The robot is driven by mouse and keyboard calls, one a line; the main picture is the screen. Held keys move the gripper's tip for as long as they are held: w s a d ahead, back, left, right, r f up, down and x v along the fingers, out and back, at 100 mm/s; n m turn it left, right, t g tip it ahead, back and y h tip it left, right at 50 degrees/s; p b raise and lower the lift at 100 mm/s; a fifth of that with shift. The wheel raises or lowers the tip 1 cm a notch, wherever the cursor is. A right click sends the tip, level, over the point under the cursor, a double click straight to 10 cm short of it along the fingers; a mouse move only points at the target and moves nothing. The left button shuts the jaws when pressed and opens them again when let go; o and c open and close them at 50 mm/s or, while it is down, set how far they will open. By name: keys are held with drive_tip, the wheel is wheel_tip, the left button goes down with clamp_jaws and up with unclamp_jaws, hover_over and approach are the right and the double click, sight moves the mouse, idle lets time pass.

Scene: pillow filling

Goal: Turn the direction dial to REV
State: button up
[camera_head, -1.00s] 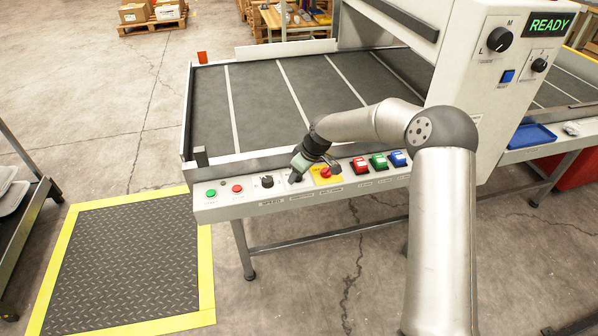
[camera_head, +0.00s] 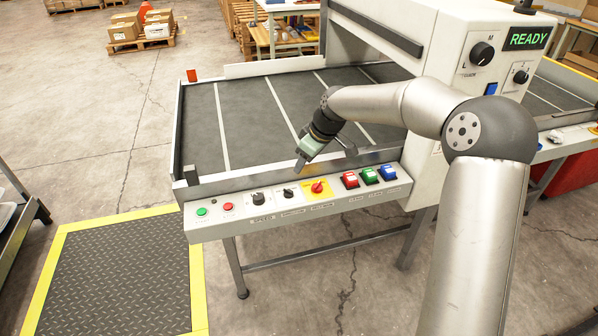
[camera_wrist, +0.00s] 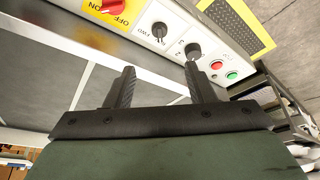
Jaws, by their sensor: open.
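The direction dial (camera_head: 288,192) is a small dark knob on a white plate on the front control panel, between the speed knob and the yellow-plated red switch. In the wrist view the direction dial (camera_wrist: 159,31) has a FWD mark on its left side. My gripper (camera_head: 300,164) hangs above and behind the dial, apart from the panel. In the wrist view my gripper (camera_wrist: 160,69) has its two dark fingers spread with nothing between them.
The speed knob (camera_head: 258,198), green button (camera_head: 201,212) and red button (camera_head: 228,206) sit left of the dial. The red rotary switch (camera_head: 318,186) sits close on its right, then red, green and blue rockers. The belt (camera_head: 250,115) behind is empty. The display (camera_head: 528,38) reads READY.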

drive_tip(key=shift+v, duration=1.3)
drive_tip(key=s+d+r+m+h+p, duration=0.1)
drive_tip(key=s+d+r+m+p, duration=0.1)
drive_tip(key=s, duration=1)
drive_tip(key=s+d+r+m+g+h+p, duration=0.1)
drive_tip(key=s+d+m, duration=0.4)
drive_tip(key=s, duration=0.8)
drive_tip(key=s+d+r+m+g+h+p, duration=0.1)
drive_tip(key=s+d+r+m+p, duration=0.2)
drive_tip(key=s, duration=0.9)
drive_tip(key=shift+s+d+m+h+p, duration=0.25)
drive_tip(key=shift+d+m+p, duration=0.3)
drive_tip(key=shift+d, duration=0.4)
drive_tip(key=shift+w, duration=0.1)
